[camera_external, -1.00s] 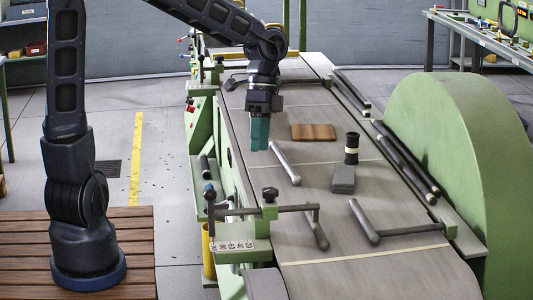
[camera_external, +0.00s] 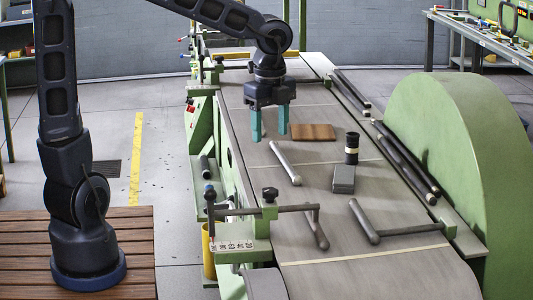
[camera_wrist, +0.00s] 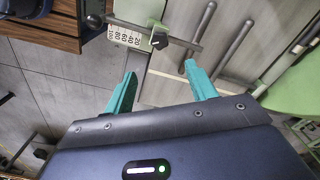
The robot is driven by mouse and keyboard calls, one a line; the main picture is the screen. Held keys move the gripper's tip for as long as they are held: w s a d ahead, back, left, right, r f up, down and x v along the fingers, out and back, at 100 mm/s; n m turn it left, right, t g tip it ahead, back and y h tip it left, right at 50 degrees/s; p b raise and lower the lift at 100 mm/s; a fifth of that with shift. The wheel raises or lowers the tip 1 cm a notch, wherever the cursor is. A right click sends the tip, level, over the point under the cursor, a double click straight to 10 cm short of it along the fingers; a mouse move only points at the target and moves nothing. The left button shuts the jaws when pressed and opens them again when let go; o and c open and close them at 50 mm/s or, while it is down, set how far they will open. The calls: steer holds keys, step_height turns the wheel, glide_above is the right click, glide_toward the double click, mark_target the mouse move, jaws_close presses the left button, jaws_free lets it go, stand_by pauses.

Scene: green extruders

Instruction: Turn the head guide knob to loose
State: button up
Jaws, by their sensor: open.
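The head guide knob is a small black knob (camera_external: 270,194) on the green bracket (camera_external: 262,226) at the near left edge of the machine bed. It also shows in the wrist view as a black knob (camera_wrist: 159,41) above the gap between my fingers. My gripper (camera_external: 269,138) is open and empty, its teal fingers pointing down over the bed, behind the knob and well apart from it. In the wrist view my gripper's two fingers (camera_wrist: 157,80) are spread. The knob's loose or tight state cannot be told.
A horizontal rod (camera_external: 295,208) runs through the bracket by the knob, beside a numbered scale (camera_external: 233,245). A large green housing (camera_external: 455,140) rises at right.

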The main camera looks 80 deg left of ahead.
mark_target(270, 189)
steer(key=shift+f, duration=6.9)
steer(key=c, duration=1)
